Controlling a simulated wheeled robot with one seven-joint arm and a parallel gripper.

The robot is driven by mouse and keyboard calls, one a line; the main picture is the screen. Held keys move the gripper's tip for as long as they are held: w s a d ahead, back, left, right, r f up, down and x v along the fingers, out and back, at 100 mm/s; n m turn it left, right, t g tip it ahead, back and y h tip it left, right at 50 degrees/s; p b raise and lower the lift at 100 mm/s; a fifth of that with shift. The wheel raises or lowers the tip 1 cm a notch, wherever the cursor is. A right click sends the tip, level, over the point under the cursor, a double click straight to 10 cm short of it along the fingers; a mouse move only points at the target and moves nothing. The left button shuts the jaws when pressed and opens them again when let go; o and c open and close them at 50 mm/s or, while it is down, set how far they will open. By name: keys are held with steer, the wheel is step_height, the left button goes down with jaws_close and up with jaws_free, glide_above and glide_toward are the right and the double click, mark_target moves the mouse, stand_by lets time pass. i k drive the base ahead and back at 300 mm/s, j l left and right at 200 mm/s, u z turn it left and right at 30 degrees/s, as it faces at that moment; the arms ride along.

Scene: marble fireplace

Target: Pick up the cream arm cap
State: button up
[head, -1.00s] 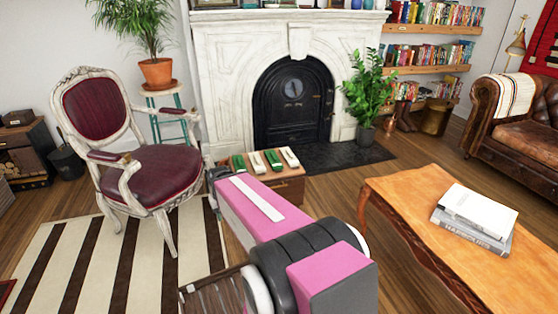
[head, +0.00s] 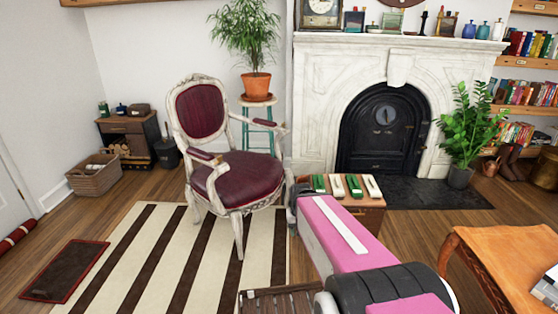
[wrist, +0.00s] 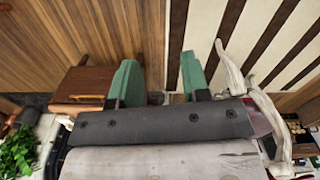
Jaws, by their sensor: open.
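Several small long pieces, green and cream, lie in a row on a low wooden chest (head: 365,222) before the fireplace in the head view. Two look cream: one cream piece (head: 337,186) between the green ones and another cream piece (head: 373,187) at the right end. I cannot tell which is the cream arm cap. My gripper (wrist: 158,62) shows two green fingers spread apart with nothing between them in the wrist view. The chest (wrist: 85,85) is left of the fingers there, and the pieces cannot be made out. In the head view my arm hides the gripper.
A burgundy armchair (head: 230,160) stands left of the chest on a striped rug (head: 180,260). An orange-brown wooden table (head: 500,258) is at the right. A leafy plant (head: 468,130) stands right of the black fireplace door (head: 383,135). Open wood floor lies between chest and table.

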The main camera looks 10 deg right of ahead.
mark_target(337, 190)
steer(key=i+z, duration=0.3)
steer(key=i+j+z, duration=0.3)
steer(key=i, duration=0.2)
steer(key=i+j+z, duration=0.1)
steer(key=i+z, duration=0.25)
